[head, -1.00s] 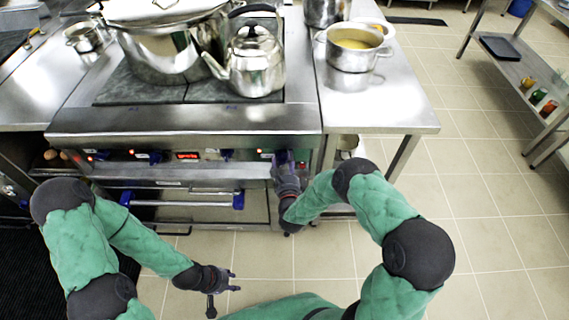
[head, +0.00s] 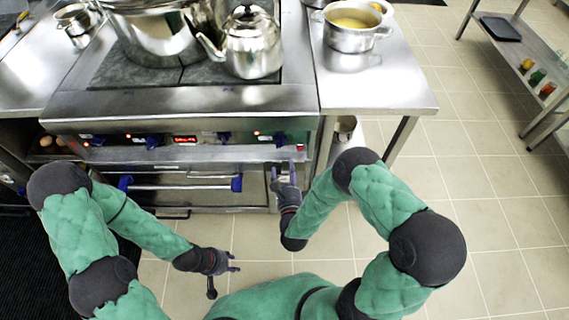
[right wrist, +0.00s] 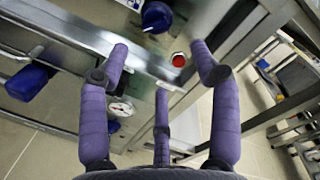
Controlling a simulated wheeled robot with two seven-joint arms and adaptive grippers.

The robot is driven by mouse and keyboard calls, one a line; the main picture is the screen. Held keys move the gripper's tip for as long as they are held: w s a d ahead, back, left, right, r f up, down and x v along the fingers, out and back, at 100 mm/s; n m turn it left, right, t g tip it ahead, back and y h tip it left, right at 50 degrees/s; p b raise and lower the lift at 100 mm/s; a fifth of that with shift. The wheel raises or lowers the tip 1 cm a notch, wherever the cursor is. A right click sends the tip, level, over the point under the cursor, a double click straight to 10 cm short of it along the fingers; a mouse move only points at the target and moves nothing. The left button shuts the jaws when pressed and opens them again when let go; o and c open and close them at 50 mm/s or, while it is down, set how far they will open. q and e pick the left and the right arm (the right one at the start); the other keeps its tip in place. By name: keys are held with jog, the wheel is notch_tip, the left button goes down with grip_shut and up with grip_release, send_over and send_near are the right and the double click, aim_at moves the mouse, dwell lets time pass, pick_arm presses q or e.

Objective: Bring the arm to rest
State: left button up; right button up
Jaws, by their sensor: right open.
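My right gripper (head: 283,172) is in front of the stove's front panel, near its right end, below the knobs. In the right wrist view its purple fingers (right wrist: 160,100) are spread open with nothing between them. A red button (right wrist: 178,60) and a blue knob (right wrist: 156,17) show beyond the fingertips. My left gripper (head: 232,262) hangs low over the tiled floor, in front of the oven. Its fingers look apart and hold nothing that I can see.
The stove (head: 180,103) carries a large stockpot (head: 160,40) and a kettle (head: 252,42). A pot of yellow soup (head: 352,27) stands on the steel counter (head: 385,95) to the right. The oven handle (head: 180,185) sticks out between my arms.

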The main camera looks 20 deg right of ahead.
jog(key=shift+s, duration=0.2)
dwell(0.5)
jog(key=s+a+f+n+g+y+p, duration=0.2)
jog(key=f+n+g, duration=0.25)
jog(key=n, duration=0.25)
jog(key=s+a+f+n+g+y+p, duration=0.2)
jog(key=f+n+g+y+p, duration=0.15)
jog(key=n+g, duration=0.2)
jog(key=s+a+n+g+y+p, duration=0.2)
jog(key=s+n+g, duration=0.5)
jog(key=s+n, duration=0.4)
jog(key=s, duration=0.5)
jog(key=shift+a, duration=0.15)
